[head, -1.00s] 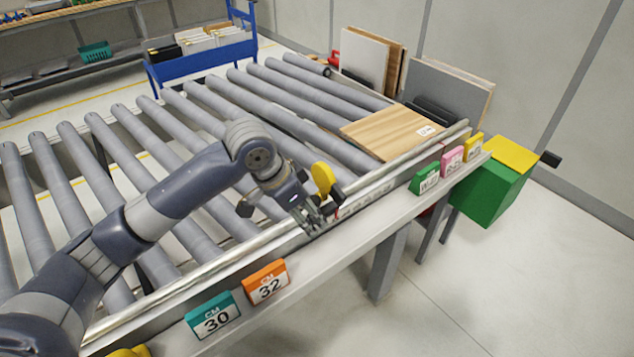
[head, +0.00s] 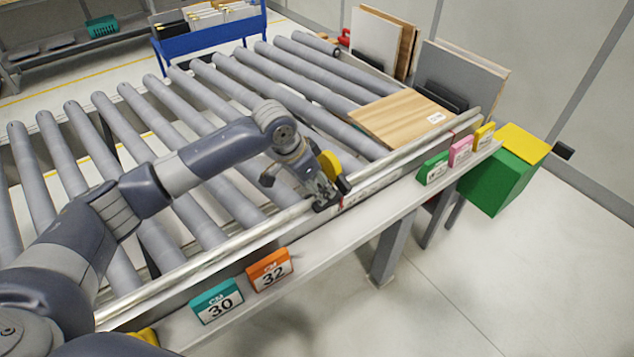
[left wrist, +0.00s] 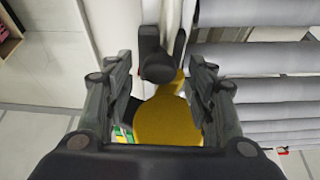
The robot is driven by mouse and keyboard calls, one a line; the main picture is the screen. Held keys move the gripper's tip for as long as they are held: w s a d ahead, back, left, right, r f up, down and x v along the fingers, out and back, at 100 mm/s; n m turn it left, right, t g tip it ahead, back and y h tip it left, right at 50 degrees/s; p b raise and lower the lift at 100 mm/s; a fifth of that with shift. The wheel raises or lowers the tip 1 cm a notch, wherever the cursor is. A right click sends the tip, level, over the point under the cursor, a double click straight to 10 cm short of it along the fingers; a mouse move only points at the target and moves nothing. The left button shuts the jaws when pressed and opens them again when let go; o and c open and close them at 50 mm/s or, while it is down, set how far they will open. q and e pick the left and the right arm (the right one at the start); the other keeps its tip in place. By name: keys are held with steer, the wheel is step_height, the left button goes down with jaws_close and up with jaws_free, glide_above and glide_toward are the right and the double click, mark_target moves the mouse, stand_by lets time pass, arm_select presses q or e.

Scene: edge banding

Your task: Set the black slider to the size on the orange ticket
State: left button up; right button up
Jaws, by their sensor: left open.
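The orange ticket (head: 269,270) stands on the pale ledge in the head view and reads "CM 32". My left gripper (head: 325,203) is at the rail with the scale, to the right of the ticket. In the left wrist view, my left gripper's fingers (left wrist: 160,62) are open, one on each side of a black knob, which looks like the black slider (left wrist: 158,68). I cannot tell whether they touch it. A yellow disc (left wrist: 163,120) lies below the knob in that view. In the head view the gripper hides most of the slider. My right gripper is not in view.
A teal ticket (head: 217,302) reading "30" stands left of the orange one. Green (head: 432,169), pink (head: 460,151) and yellow (head: 484,135) tickets stand farther right. A wooden board (head: 395,118) lies on the rollers behind the rail (head: 240,238). A green box (head: 500,180) is at the right end.

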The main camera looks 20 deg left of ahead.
arm_select(q)
steer(key=shift+w+d+f, duration=0.1)
steer(key=shift+d+f, duration=0.05)
steer(key=shift+f, duration=0.25)
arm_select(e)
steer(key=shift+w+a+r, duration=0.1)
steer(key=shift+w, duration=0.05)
arm_select(q)
steer(key=shift+c, duration=0.5)
